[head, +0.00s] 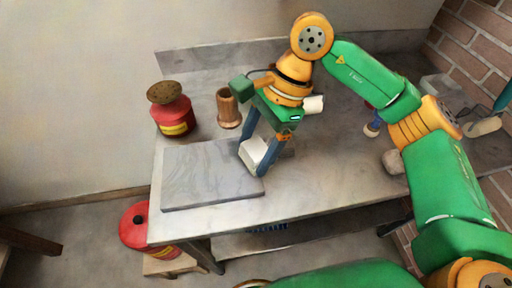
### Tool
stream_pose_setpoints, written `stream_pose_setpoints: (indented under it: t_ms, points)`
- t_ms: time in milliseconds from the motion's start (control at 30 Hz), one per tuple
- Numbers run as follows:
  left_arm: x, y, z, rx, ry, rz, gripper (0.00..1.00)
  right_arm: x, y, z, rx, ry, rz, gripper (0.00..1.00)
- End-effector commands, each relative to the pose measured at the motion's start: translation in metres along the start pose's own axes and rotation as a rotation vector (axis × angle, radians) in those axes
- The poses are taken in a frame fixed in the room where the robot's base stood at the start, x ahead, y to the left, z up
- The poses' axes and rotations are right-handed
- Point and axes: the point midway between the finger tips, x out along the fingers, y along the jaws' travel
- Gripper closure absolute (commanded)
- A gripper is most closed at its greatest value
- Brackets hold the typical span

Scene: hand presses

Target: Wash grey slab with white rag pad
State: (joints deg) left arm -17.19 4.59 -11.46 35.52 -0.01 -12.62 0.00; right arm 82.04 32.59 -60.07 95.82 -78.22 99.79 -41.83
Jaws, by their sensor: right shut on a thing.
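The grey slab (205,178) lies flat on the left front part of the table. My right gripper (257,158) points down over the slab's right edge. Its two fingers are shut on the white rag pad (254,150), which sits between them, partly hidden by the fingers. The pad is at the slab's right end; I cannot tell whether it touches the surface. My left gripper is not in view.
A red container with a brown top (173,110) and a wooden cup (228,108) stand behind the slab. A round stone-like lump (393,162) lies on the table (330,175) at right. A red canister (138,228) stands below the left edge. The table's middle front is clear.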

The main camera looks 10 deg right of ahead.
Motion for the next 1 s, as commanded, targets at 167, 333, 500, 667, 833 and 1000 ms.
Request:
stream_pose_setpoints:
  t_ms: [167, 333, 500, 667, 833, 1000]
  points:
    - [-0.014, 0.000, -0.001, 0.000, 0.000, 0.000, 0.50, -0.017, 0.001, 0.009, 0.000, 0.000, -0.002, 0.75]
    - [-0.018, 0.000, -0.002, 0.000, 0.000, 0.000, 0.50, -0.022, 0.002, 0.012, 0.000, 0.000, -0.002, 0.75]
    - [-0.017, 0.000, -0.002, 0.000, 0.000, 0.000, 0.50, -0.022, 0.003, 0.012, 0.001, 0.000, -0.002, 0.75]
    - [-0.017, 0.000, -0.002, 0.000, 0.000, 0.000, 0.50, -0.021, 0.002, 0.012, 0.001, 0.000, -0.002, 0.75]
    - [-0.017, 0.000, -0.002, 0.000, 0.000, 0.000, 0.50, -0.021, 0.002, 0.011, 0.001, 0.000, -0.002, 0.75]
    - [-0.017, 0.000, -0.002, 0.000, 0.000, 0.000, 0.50, -0.021, 0.002, 0.011, 0.001, 0.000, -0.002, 0.75]
